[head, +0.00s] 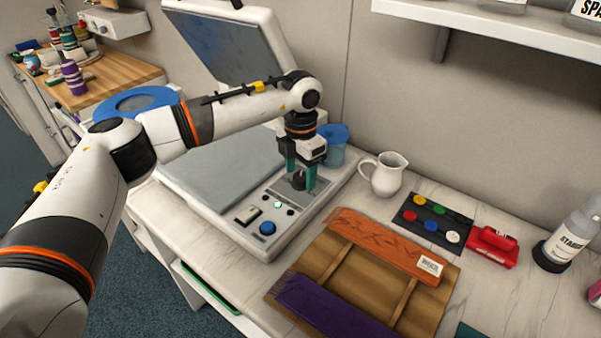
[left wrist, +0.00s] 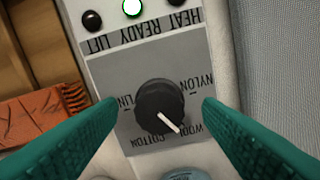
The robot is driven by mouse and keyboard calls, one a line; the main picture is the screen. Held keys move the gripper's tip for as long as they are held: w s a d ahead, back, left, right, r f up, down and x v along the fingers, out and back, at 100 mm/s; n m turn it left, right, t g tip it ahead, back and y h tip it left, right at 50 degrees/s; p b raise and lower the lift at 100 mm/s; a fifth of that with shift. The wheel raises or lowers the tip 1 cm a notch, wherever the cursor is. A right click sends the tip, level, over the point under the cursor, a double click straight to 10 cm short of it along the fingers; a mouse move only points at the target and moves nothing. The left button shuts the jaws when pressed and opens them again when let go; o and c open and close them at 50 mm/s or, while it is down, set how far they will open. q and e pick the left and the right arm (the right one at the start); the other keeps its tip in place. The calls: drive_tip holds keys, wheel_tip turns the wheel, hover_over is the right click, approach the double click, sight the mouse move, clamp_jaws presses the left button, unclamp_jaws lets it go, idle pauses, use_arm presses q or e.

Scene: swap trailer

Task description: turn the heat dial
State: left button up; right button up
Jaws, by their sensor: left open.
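The heat dial (left wrist: 160,105) is a round black knob with a white pointer, set on a grey plate with fabric names around it. In the left wrist view its pointer aims down and right, between the words COTTON and WOOL. In the head view the dial (head: 298,181) sits on the press's control panel. My left gripper (head: 302,187) points down over it, its teal fingers open. In the left wrist view the fingers (left wrist: 160,125) stand on either side of the dial, with a gap to it on both sides. My right gripper is not in view.
The press (head: 220,170) has its lid raised behind my left arm. Its panel carries a lit green-ringed light (left wrist: 132,7) and a blue button (head: 267,228). A white jug (head: 384,174), a wooden board with orange and purple cloths (head: 350,258) and a paint tray (head: 433,219) stand right.

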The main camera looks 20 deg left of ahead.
sight(300, 176)
use_arm(q)
wheel_tip(300, 176, up, 11)
drive_tip(key=b, duration=0.1)
idle(0.5)
